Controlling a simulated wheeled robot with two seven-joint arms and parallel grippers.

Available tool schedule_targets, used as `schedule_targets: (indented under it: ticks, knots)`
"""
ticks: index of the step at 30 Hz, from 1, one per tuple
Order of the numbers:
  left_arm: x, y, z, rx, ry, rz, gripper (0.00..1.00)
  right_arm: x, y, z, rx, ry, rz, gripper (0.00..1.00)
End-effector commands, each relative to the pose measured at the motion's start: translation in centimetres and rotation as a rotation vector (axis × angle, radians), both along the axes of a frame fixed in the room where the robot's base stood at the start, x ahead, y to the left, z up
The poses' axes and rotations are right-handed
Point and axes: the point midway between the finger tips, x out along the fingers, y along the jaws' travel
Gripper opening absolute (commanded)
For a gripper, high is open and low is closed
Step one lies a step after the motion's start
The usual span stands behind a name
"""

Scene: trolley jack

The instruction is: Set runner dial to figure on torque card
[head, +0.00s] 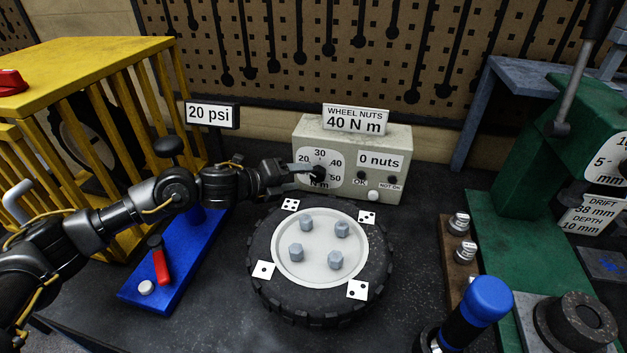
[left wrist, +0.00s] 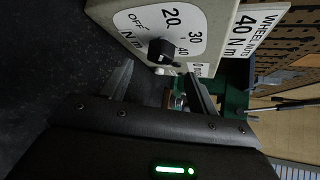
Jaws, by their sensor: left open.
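The torque card (head: 355,119) reads "WHEEL NUTS 40 N m" and stands on top of a pale box (head: 395,137). The runner dial on the box's front has a black knob (head: 318,172) and a white face marked OFF, 20, 30, 40, 50 N m. Its pointer setting is too small to read. My left gripper (head: 303,176) is open at the dial, fingers pointing at the knob. In the left wrist view the knob (left wrist: 160,50) lies just beyond the gap between the fingertips; I cannot tell whether they touch it. My right gripper is out of view.
A tyre (head: 262,270) with several nuts on its hub lies below the box. The box also has a "0 nuts" display (head: 381,162). A blue pump (head: 180,262) stands left, beside a yellow cage (head: 90,60). A blue-capped tool (head: 487,298) and a green press (head: 555,170) are right.

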Motion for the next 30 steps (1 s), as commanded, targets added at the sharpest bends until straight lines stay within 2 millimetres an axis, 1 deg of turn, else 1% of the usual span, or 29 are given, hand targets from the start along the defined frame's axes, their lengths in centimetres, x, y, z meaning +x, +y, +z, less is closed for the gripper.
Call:
schedule_targets:
  ticks: [1,3,9,14,22,23,30]
  knots:
    - [0.6,-0.9,-0.6,0.0,-0.002,-0.001,0.6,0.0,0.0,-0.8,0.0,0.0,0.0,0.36]
    - [1.3,-1.8,-1.1,0.0,-0.001,-0.002,0.6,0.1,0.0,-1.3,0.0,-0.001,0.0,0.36]
    - [2.9,-3.7,-1.9,0.0,0.0,0.001,0.6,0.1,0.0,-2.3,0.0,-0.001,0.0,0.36]
    - [3.4,-4.4,-2.0,0.0,-0.001,0.001,0.6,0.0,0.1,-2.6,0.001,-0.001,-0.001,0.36]
    - [3.4,-4.4,-2.0,0.0,0.0,0.001,0.6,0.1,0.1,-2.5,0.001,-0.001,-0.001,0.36]
    - [3.4,-4.4,-2.0,0.0,0.0,0.001,0.58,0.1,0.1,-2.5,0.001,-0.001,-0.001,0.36]
    - [3.4,-4.4,-2.0,0.0,0.0,0.001,0.26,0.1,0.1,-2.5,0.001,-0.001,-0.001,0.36]
